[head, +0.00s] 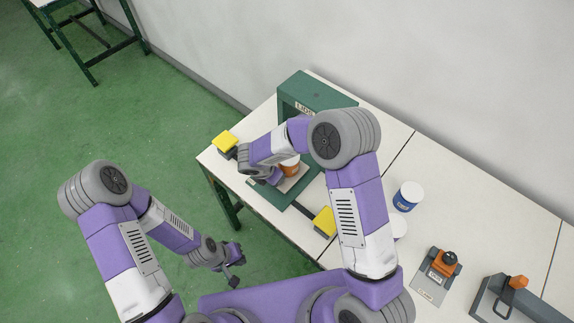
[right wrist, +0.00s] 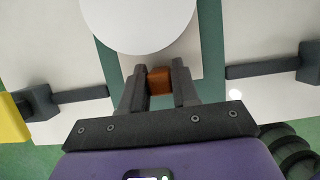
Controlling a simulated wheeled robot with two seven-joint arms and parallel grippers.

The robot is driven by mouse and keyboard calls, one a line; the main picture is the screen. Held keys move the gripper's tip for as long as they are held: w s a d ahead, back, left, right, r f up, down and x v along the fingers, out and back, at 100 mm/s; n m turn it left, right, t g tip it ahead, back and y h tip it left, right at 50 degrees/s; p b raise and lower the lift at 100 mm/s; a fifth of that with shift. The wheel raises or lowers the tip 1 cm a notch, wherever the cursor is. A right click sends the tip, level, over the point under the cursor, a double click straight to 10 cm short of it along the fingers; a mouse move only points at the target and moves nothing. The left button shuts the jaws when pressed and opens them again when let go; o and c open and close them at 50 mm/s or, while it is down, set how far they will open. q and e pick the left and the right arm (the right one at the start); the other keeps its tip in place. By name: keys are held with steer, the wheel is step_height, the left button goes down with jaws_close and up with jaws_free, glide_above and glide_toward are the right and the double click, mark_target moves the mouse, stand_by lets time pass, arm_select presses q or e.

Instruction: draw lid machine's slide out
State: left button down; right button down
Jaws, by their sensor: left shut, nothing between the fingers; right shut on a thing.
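The lid machine (head: 315,92) is a green frame with a lettered sign, standing on the white table. Its pale slide (head: 294,184) lies low at the frame's front, and the slide also shows in the right wrist view (right wrist: 188,62). An orange tin with a white top (head: 290,169) stands on the slide; its round white top fills the upper right wrist view (right wrist: 138,22). My right gripper (right wrist: 159,82) is shut on the orange-brown handle (right wrist: 160,76) at the slide's near end. My left gripper (head: 233,281) is shut and empty, over the floor in front of the table.
Yellow blocks flank the machine at left (head: 225,141) and right (head: 323,221).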

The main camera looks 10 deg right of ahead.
steer(key=shift+s+a, duration=0.7)
steer(key=shift+a, duration=0.15)
steer(key=shift+s+a, duration=0.65)
steer(key=shift+a, duration=0.2)
steer(key=c, duration=0.9)
jaws_free()
steer(key=shift+s+a, duration=0.1)
steer(key=shift+r, duration=0.25)
steer(key=p+v, duration=0.1)
steer(key=v, duration=0.6)
